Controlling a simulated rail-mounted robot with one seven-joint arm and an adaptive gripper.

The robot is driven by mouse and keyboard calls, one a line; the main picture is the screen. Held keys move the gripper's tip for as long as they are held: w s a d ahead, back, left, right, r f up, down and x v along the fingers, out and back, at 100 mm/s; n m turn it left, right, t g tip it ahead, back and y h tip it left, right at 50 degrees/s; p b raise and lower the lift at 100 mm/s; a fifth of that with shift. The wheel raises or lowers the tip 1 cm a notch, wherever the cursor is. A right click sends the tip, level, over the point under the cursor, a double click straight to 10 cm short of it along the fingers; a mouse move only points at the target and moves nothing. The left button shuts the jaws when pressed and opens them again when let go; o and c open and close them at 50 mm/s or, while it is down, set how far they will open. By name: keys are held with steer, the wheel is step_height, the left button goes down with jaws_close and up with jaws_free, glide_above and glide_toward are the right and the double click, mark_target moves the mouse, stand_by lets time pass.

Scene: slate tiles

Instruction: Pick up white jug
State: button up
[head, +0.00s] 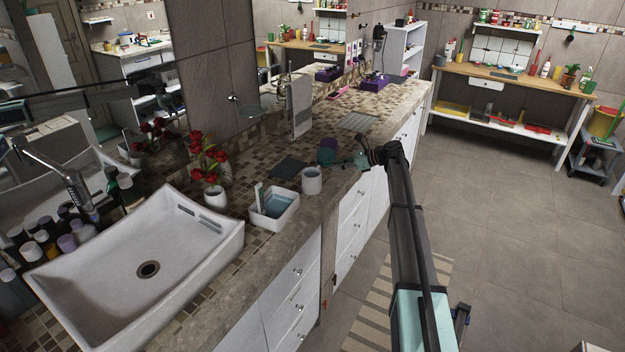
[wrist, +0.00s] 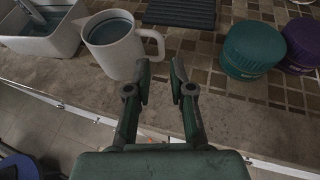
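The white jug (head: 312,181) stands upright on the stone counter near its front edge. In the wrist view the jug (wrist: 116,56) is at the upper left, its open top showing a blue-grey inside and its handle (wrist: 157,42) pointing right. My gripper (wrist: 162,74) is open and empty, with a clear gap between its two green fingers. The handle appears just beyond the fingertips, nearer the left finger; whether that finger touches the jug I cannot tell. In the head view my gripper (head: 358,160) is over the counter edge, right of the jug.
A white square container (head: 275,207) stands left of the jug. A teal jar (wrist: 252,50) and a purple jar (wrist: 302,46) stand to the right. A dark ribbed mat (wrist: 180,12) lies behind. A vase of red flowers (head: 214,196) and a sink (head: 190,285) are farther left.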

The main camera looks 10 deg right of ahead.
mark_target(319, 170)
steer(key=shift+p+x, duration=1.75)
steer(key=shift+x, duration=2.5)
steer(key=shift+d+f, duration=0.1)
steer(key=shift+f, duration=0.05)
steer(key=shift+c, duration=0.3)
jaws_close()
